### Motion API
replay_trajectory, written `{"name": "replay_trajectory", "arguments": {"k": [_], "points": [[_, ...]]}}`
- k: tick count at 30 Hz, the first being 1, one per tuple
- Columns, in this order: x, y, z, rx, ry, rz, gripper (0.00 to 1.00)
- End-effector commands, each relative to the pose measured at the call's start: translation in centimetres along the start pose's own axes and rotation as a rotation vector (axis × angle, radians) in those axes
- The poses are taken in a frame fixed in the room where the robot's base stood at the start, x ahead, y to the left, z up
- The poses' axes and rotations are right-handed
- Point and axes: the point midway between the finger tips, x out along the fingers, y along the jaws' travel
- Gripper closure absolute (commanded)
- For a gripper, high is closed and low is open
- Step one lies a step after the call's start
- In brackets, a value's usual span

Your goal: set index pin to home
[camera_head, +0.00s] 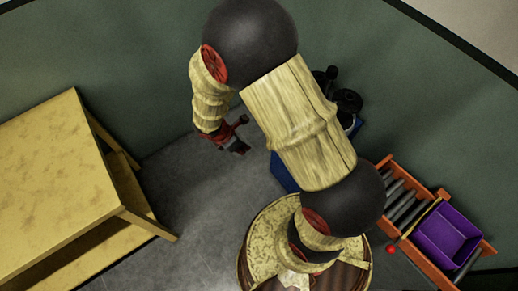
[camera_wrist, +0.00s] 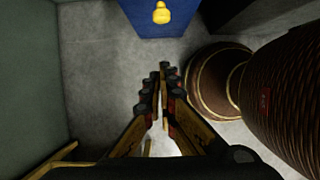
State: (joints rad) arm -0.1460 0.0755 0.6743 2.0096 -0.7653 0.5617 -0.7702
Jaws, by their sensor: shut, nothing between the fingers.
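My gripper (camera_head: 240,148) hangs low over the grey floor near the green wall, left of a blue cabinet (camera_head: 284,173). In the wrist view my gripper (camera_wrist: 165,70) is shut, with nothing between its fingers. The blue cabinet (camera_wrist: 137,17) is ahead of the fingertips there, apart from them, and carries a yellow knob (camera_wrist: 161,13). Whether this knob is the index pin I cannot tell; no home mark is readable. In the head view my arm covers much of the cabinet, and black round parts (camera_head: 348,101) show behind the arm.
A yellow wooden table (camera_head: 50,190) stands at the left. An orange rack (camera_head: 412,247) with grey rods and a purple bin (camera_head: 447,236) stands at the right, a red ball (camera_head: 391,249) beside it. Bare floor (camera_head: 185,190) lies between the table and my body.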

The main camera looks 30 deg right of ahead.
Motion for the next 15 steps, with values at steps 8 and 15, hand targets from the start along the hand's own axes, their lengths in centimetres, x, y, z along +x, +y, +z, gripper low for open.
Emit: {"name": "replay_trajectory", "arguments": {"k": [8, 15], "points": [[2.5, -0.1, -0.1, 0.002, -0.001, -0.004, 1.00], [7.3, -0.1, -0.1, 0.002, 0.000, -0.004, 1.00]]}}
